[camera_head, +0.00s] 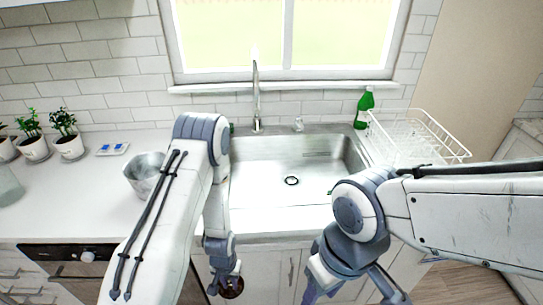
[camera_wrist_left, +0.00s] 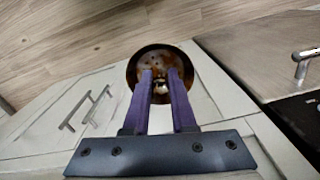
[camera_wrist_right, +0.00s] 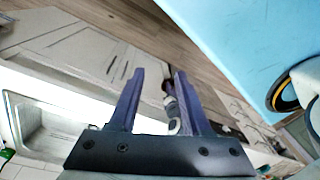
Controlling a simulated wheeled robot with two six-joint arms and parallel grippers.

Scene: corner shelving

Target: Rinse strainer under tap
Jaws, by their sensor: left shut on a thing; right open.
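The strainer (camera_wrist_left: 161,60) is a round dark bowl with rusty-brown patches, held in my left gripper (camera_wrist_left: 161,78), whose purple fingers are closed on it. In the head view the strainer (camera_head: 231,288) hangs low in front of the cabinet doors, below the counter edge. My left gripper (camera_head: 225,278) points down there. The tap (camera_head: 256,95) is a tall metal spout behind the steel sink (camera_head: 290,160); I see no water. My right gripper (camera_wrist_right: 155,78) is open and empty, in front of the counter at the right; its tips are partly cut off in the head view.
A metal pot (camera_head: 147,165) stands on the counter left of the sink. A green bottle (camera_head: 364,108) and a white wire dish rack (camera_head: 415,140) are at the right. Several potted plants (camera_head: 68,135) stand far left. The sink basin looks empty.

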